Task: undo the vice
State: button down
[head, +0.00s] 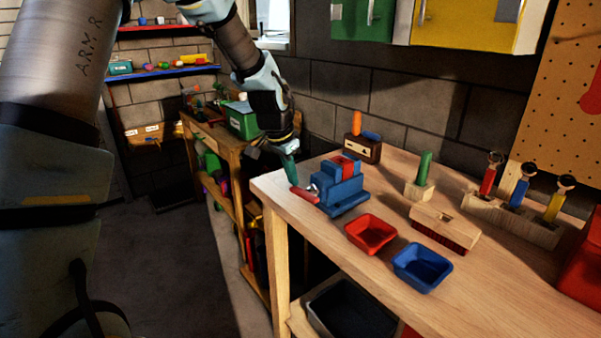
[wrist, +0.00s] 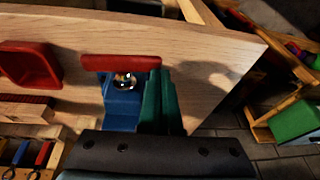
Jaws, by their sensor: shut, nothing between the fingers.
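The blue vice (head: 345,190) stands on the wooden bench near its left corner, with a red piece (head: 345,166) between its jaws. Its red bar handle (head: 304,195) sticks out at the left side. In the wrist view the handle (wrist: 120,62) lies crosswise in front of the metal screw end (wrist: 124,81), with the blue body (wrist: 122,115) partly hidden behind my gripper. My gripper (head: 291,172) has green fingers, shut and empty, pointing down by the handle's far end. In the wrist view the fingertips (wrist: 160,82) are beside the handle's right end; I cannot tell whether they touch.
A red tray (head: 371,245) and a blue tray (head: 422,280) lie right of the vice. Behind are a wooden block with a green peg (head: 424,168) and a rack of tools (head: 512,218). A shelf with a green box (head: 241,122) stands left, beyond the bench edge.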

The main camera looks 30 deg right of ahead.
jog(key=g, duration=0.1)
jog(key=w+f+g+p, duration=0.1)
jog(key=shift+a+f+n+g+h, duration=0.15)
jog(key=shift+n+g+h, duration=0.15)
jog(key=shift+g, duration=0.1)
jog(key=shift+f, duration=0.5)
jog(key=shift+w+f+g, duration=0.15)
jog(key=shift+f+g, duration=0.25)
jog(key=shift+g, duration=0.3)
jog(key=shift+f+b, duration=0.55)
